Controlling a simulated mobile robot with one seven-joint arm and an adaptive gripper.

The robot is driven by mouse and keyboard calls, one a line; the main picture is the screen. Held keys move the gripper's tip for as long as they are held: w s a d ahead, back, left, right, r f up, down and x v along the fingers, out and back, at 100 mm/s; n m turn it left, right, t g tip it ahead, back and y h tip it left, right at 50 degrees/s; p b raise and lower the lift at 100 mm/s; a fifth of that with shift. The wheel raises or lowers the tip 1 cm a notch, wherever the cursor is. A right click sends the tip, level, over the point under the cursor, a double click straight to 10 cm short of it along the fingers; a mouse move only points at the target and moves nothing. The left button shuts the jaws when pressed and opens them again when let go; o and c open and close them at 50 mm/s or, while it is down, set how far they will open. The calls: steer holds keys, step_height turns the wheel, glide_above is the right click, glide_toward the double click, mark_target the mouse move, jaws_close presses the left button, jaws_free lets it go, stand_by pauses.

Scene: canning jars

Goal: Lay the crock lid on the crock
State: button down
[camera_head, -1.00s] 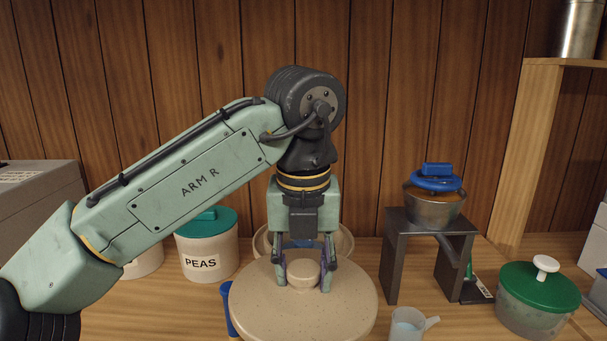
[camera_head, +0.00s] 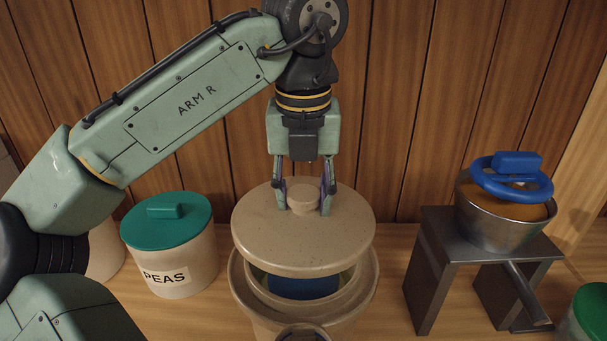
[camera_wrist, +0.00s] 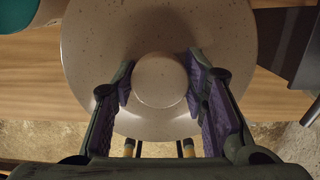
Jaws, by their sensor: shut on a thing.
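The crock lid (camera_head: 260,240) is a round speckled beige disc with a knob (camera_head: 304,197). My gripper (camera_head: 305,205) is shut on that knob and holds the lid above the crock (camera_head: 250,305). The crock is a wide beige pot, and a blue interior shows through the gap below the lid. The lid covers the back of the crock's mouth in the head view, and its front rim is clear of it. In the wrist view the lid (camera_wrist: 100,60) fills the middle, with the knob between the purple finger pads, and hides the crock.
A PEAS crock with a green lid (camera_head: 165,228) stands to the left. A dark metal stand (camera_head: 440,255) bears a steel pan (camera_head: 490,225) with a blue-handled top to the right. A green lid (camera_head: 590,308) shows at the right edge. The wooden wall is behind.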

mark_target(302, 197)
steer(key=shift+s+r, duration=0.1)
steer(key=shift+s, duration=0.05)
steer(key=shift+f+b, duration=0.55)
steer(key=shift+f, duration=2.5)
steer(key=shift+p, duration=0.55)
steer(key=shift+f, duration=0.8)
steer(key=c, duration=0.9)
jaws_free()
steer(key=r, duration=0.4)
steer(key=s+r, duration=0.1)
steer(key=r, duration=0.7)
steer(key=shift+s+a, duration=0.1)
steer(key=shift+s, duration=0.05)
